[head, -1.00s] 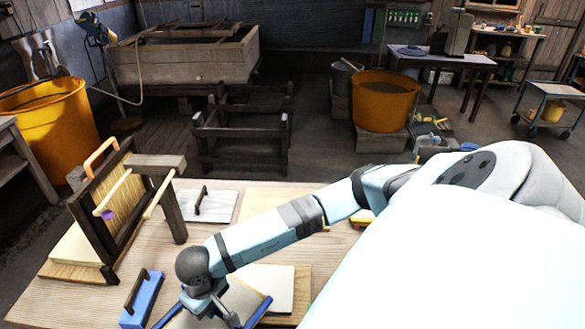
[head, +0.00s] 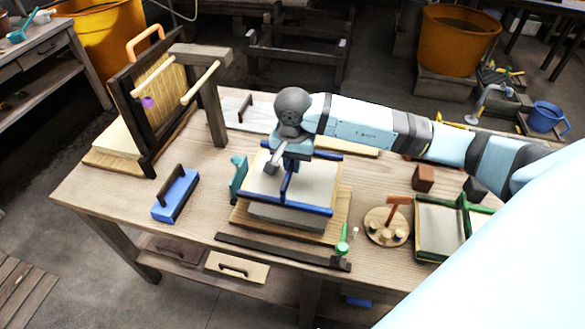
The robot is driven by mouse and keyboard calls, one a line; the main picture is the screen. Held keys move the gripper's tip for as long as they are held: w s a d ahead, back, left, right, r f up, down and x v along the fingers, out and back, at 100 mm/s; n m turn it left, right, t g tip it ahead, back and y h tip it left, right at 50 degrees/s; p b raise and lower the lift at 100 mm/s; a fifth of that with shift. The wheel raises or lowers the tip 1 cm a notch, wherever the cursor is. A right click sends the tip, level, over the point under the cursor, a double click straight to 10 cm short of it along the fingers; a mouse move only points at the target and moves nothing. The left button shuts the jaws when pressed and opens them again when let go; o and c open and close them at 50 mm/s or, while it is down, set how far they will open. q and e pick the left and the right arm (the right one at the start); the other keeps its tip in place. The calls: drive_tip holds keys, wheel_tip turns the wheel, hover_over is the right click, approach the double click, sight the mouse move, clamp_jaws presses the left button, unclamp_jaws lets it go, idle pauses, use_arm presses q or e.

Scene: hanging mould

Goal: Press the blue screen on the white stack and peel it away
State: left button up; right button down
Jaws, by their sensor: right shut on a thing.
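The blue screen (head: 318,209) is a pale panel with blue bars along its far and near edges and a blue handle across its middle. It lies flat over the white stack (head: 284,217), square with it; whether it touches all over I cannot tell. Most of the stack's top is hidden by the screen. The stack's greyish side shows, on a wooden board (head: 240,220). My right gripper (head: 288,165) points down from above and is shut on the screen's handle. My left gripper is not in view.
A dark wooden stand (head: 140,120) and a blue block with a handle (head: 176,196) are left of the stack. A teal object (head: 238,180) stands close beside it. A dark bar (head: 275,250) lies in front. A round tray (head: 387,228) and a green-edged frame (head: 440,225) are right.

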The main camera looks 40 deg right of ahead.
sight(293, 177)
drive_tip(key=shift+f+b, duration=1.4)
drive_tip(key=shift+f, duration=2.15)
use_arm(q)
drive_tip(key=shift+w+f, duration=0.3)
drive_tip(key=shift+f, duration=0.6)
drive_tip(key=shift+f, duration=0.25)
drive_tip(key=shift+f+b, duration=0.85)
drive_tip(key=shift+b, duration=0.15)
use_arm(e)
drive_tip(key=shift+f, duration=0.9)
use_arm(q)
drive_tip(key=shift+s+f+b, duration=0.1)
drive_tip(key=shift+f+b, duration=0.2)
use_arm(e)
drive_tip(key=shift+s+f, duration=0.15)
drive_tip(key=shift+f, duration=0.05)
drive_tip(key=shift+r, duration=0.15)
